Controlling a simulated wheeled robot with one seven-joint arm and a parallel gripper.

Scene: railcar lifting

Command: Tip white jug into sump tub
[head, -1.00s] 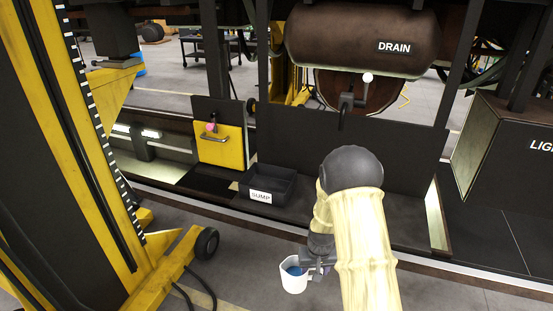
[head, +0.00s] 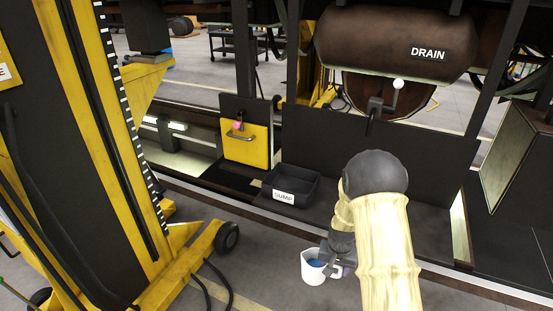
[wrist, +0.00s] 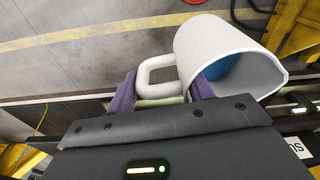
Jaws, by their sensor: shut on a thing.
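The white jug (head: 313,267) hangs in front of the ledge, in the lower middle of the head view, with blue liquid inside. In the wrist view the jug (wrist: 218,42) shows its handle at left and its mouth facing right. My gripper (wrist: 162,92) is shut on the jug's handle between its two purple fingers. In the head view my gripper (head: 338,262) is partly hidden behind my arm. The sump tub (head: 291,186) is a black open box labelled SUMP on the ledge, up and left of the jug, apart from it.
A yellow lifting jack (head: 150,270) with a black wheel stands at left. A yellow panel with a handle (head: 246,146) is left of the tub. The brown DRAIN tank (head: 395,45) and its valve hang above the ledge. Floor is open below the jug.

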